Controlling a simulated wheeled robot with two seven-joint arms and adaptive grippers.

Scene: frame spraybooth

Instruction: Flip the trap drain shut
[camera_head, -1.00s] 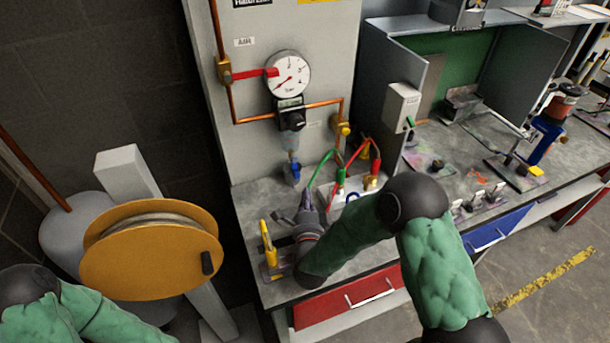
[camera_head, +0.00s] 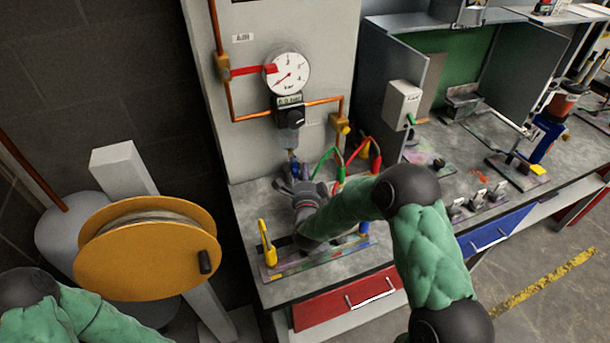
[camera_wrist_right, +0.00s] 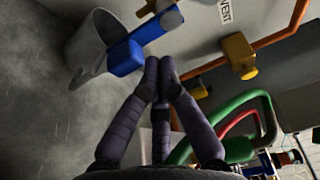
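The trap (camera_head: 289,138) is a clear bowl under the regulator on the wall panel. Its blue drain (camera_head: 294,168) hangs below, partly hidden by my right gripper in the head view. In the wrist view the blue drain (camera_wrist_right: 125,57) shows as a blue block and stub beside a grey cup (camera_wrist_right: 88,45). My right gripper (camera_wrist_right: 160,64) has its fingertips together with nothing between them. The tips are close to the right of the blue block; I cannot tell whether they touch it. In the head view my right gripper (camera_head: 304,188) is below the trap. My left gripper is out of view.
Red and green hoses (camera_head: 355,155) loop right of the gripper. A yellow handle (camera_head: 267,243) stands on a rail at the bench front. The pressure gauge (camera_head: 287,73) and copper pipe (camera_head: 318,103) are above. An orange reel (camera_head: 148,250) stands left of the bench.

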